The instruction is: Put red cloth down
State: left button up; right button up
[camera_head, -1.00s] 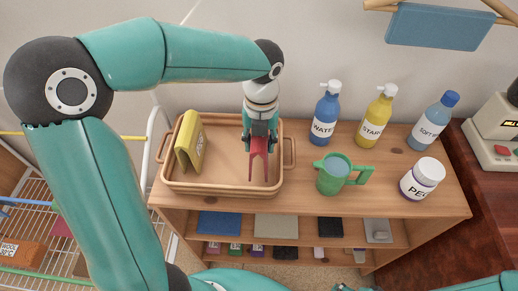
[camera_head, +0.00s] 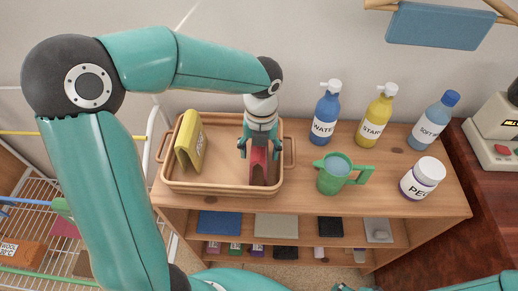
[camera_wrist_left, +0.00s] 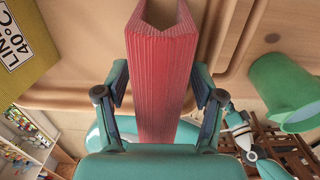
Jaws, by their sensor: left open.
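The red cloth (camera_head: 259,166) stands folded like a tent in the right part of the wooden tray (camera_head: 222,188). My left gripper (camera_head: 259,146) is directly above the cloth. In the left wrist view the cloth (camera_wrist_left: 160,70) lies between the fingers of the left gripper (camera_wrist_left: 160,95), with a gap on each side, so the gripper is open. The cloth's lower edge is partly hidden in the head view.
A yellow cloth (camera_head: 190,143) stands in the tray's left part. Right of the tray are a green jug (camera_head: 335,176), a blue bottle (camera_head: 325,116), a yellow bottle (camera_head: 375,118), a light blue bottle (camera_head: 433,122) and a white jar (camera_head: 422,179). A rack (camera_head: 25,220) is at left.

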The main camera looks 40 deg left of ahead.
pick_arm(q)
notch_tip(320, 180, up, 11)
jog(key=shift+w+d+r, duration=0.1)
jog(key=shift+d+r, duration=0.05)
jog(key=shift+r, duration=0.45)
dwell(0.5)
